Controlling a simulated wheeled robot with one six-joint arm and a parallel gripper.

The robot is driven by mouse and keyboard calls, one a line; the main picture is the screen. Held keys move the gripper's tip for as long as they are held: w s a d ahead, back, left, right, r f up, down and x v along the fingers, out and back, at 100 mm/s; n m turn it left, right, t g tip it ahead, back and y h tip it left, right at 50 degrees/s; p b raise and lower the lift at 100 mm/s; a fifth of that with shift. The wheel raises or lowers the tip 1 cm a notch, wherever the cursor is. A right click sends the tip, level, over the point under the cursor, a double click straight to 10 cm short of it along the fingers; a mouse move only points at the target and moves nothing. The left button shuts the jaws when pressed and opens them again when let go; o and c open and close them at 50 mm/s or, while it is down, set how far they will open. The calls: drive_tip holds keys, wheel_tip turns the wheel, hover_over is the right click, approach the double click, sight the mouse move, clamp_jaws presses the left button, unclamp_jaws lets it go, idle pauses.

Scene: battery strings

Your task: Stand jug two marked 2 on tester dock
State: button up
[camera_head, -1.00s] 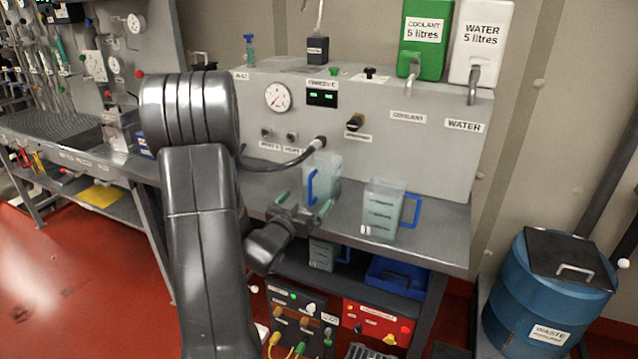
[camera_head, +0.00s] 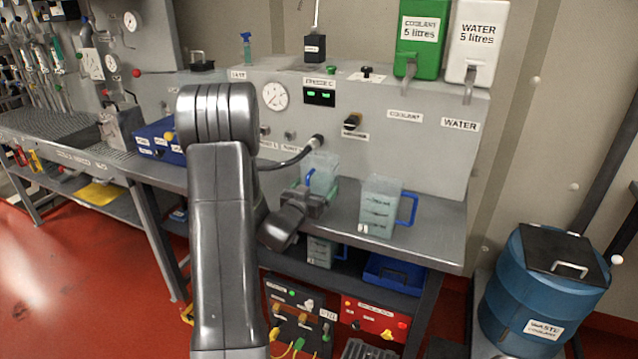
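A clear jug with a blue handle (camera_head: 324,166) stands at the back of the grey bench, by the hose end. My gripper (camera_head: 316,190) is in front of this jug at its handle, hiding its lower part. Whether the fingers are closed on the handle cannot be told. A second clear jug (camera_head: 378,208) with a blue handle on its right stands upright on the bench to the right. It has a small white tag low down, too small to read. A third jug (camera_head: 321,251) is on the shelf below, partly hidden. I cannot tell which is marked 2, nor pick out the tester dock.
The grey panel (camera_head: 420,150) behind carries a gauge, a green display and a black hose (camera_head: 290,161). Green coolant (camera_head: 423,35) and white water (camera_head: 480,45) tanks sit above the right end. A blue waste drum (camera_head: 540,290) stands at right. The bench's front right is clear.

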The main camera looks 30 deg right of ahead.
drive_tip(key=c, duration=1.2)
drive_tip(key=shift+r, duration=0.2)
